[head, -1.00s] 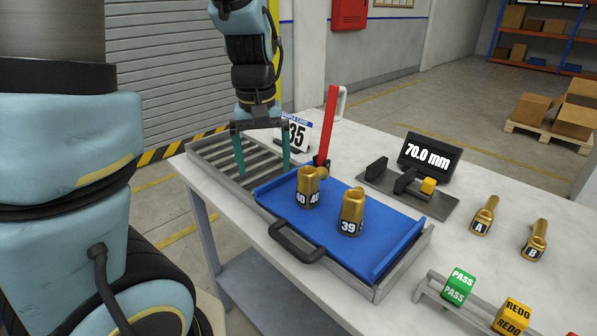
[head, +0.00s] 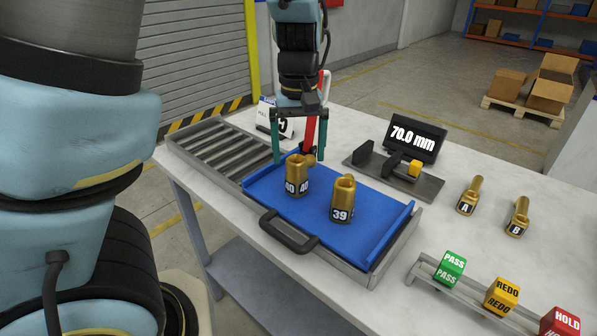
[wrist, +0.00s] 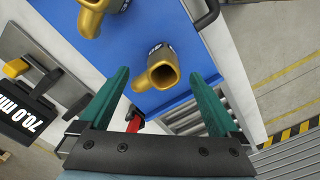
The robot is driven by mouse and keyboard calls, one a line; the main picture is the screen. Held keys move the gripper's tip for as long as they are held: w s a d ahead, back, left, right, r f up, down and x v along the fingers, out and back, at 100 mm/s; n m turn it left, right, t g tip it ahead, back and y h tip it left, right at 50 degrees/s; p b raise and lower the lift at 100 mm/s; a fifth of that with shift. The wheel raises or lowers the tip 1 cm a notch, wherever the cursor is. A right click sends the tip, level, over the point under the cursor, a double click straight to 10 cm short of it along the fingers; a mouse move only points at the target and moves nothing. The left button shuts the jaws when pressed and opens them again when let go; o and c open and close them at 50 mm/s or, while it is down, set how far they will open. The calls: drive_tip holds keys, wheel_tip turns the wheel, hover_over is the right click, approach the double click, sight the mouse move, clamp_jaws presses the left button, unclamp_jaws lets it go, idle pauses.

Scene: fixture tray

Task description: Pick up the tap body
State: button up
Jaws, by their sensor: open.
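Two brass tap bodies stand upright on the blue tray (head: 262,190). The one labelled 40 (head: 297,178) is on the left, and the one labelled 39 (head: 342,200) is to its right. My gripper (head: 299,152) is open and empty, pointing down above and behind tap body 40, its green fingers apart. In the wrist view, tap body 40 (wrist: 162,70) lies between and beyond the fingertips, its open mouth towards the camera. Tap body 39 (wrist: 93,20) is partly cut off at the top left. Neither is touched, as far as I can see.
A red upright lever (head: 310,132) stands close behind the tray by my gripper. A gauge with a 70.0 mm display (head: 413,138) is at the back right. Brass parts A (head: 469,197) and B (head: 518,218) and marked blocks (head: 450,268) are right. Rollers (head: 215,150) adjoin the tray's left.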

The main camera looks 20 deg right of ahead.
sight(296, 173)
drive_tip(key=shift+a+f+p, duration=0.15)
drive_tip(key=shift+f+p, duration=0.05)
drive_tip(key=shift+f, duration=1.3)
drive_tip(key=shift+a+f+p, duration=0.15)
drive_tip(key=shift+f, duration=1.35)
drive_tip(key=shift+c, duration=0.4)
clamp_jaws()
drive_tip(key=shift+w, duration=0.1)
